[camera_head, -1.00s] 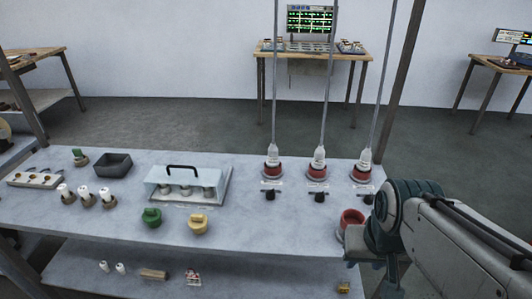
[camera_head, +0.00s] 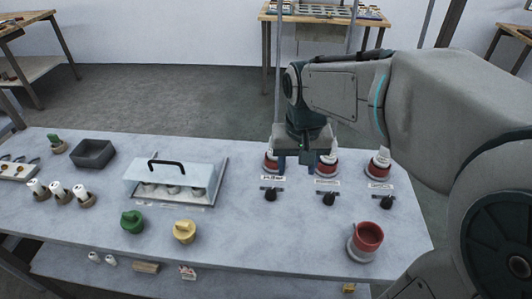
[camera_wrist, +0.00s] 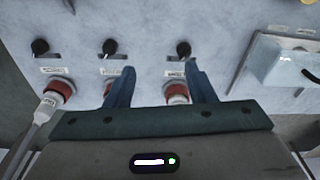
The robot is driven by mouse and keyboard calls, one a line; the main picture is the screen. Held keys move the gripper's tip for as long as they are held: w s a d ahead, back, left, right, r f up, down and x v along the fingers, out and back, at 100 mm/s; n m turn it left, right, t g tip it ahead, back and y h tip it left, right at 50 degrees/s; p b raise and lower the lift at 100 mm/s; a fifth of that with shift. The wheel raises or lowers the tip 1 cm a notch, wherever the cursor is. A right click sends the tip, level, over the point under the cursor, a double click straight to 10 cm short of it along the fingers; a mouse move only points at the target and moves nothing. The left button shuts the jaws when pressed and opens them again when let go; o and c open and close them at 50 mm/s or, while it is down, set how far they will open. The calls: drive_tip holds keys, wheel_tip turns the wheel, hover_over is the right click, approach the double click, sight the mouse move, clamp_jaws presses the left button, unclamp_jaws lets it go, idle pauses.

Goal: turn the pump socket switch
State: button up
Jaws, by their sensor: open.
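Three red sockets with plugs stand in a row on the grey table, each with a label and a black switch in front. The left label looks like "PUMP" but is blurred. The left switch (camera_head: 270,194), middle switch (camera_head: 329,198) and right switch (camera_head: 386,202) show clear in the head view. The left switch also shows in the wrist view (camera_wrist: 183,49), near the right fingertip. My gripper (camera_head: 296,162) points down over the left and middle sockets, open and empty. It also shows in the wrist view (camera_wrist: 157,72), partly covering the left socket (camera_wrist: 177,92).
A clear-lidded case (camera_head: 175,178) with a black handle stands left of the sockets. A red cup-like part (camera_head: 367,238) stands at the right front. Cords rise from the plugs. The table's middle front is clear.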

drive_tip(key=g, duration=0.1)
hover_over(271, 190)
drive_tip(key=f, duration=0.2)
wheel_tip(271, 190, down, 14)
drive_tip(key=shift+r+b, duration=0.2)
drive_tip(key=shift+b, duration=0.6)
drive_tip(key=c, duration=1)
